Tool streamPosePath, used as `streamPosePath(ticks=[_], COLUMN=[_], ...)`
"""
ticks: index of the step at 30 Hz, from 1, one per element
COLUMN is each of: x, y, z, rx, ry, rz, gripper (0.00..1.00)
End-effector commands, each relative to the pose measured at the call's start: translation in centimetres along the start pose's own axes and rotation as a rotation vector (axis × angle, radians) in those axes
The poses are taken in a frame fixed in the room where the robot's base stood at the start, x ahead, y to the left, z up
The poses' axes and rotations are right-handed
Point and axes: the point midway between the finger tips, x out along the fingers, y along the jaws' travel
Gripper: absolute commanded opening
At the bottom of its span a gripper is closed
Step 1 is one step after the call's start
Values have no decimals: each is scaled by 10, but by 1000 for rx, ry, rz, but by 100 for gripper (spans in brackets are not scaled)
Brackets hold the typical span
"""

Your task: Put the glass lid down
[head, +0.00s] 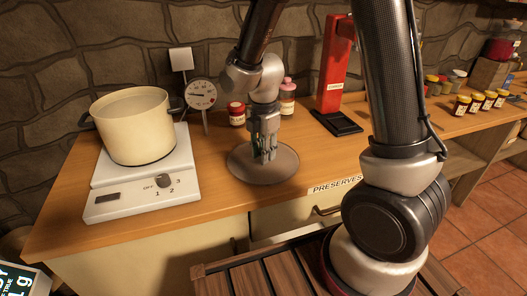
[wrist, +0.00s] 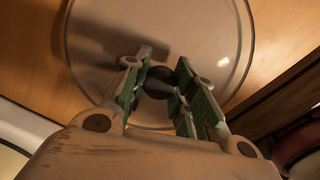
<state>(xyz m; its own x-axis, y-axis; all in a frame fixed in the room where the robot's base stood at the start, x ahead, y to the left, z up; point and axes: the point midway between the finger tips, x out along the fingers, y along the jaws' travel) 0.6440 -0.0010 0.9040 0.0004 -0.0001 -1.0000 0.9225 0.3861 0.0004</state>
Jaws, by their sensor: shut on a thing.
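The glass lid (head: 247,168) is a round see-through disc, level, over the wooden worktop just right of the hot plate. It also shows in the wrist view (wrist: 205,40), with its dark knob (wrist: 160,82) between my fingers. My gripper (head: 264,152) points down and is shut on that knob; in the wrist view its green-padded fingers (wrist: 162,92) stand on either side of it. I cannot tell whether the lid touches the worktop or is held slightly above it. A shadow falls across the lid in the wrist view.
A cream pot (head: 135,128), uncovered, stands on the white hot plate (head: 110,205) at left. A dial thermometer (head: 201,94), a red-lidded jar (head: 236,114), a pink-capped bottle (head: 287,98) and a red stand (head: 335,75) are behind. Several jars (head: 478,102) line the right worktop (head: 425,130).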

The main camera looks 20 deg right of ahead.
Motion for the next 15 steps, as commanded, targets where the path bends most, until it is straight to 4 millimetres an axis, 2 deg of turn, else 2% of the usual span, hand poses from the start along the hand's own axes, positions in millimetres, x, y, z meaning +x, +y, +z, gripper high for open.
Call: streamPosePath(ticks=[4, 5, 8, 15], x=[2, 2, 2, 2], y=[0, 0, 0, 0], z=[0, 0, 0, 0], rx=[0, 0, 0, 0], ry=[0, 0, 0, 0], rz=[0, 0, 0, 0], gripper=[0, 30, 48, 48])
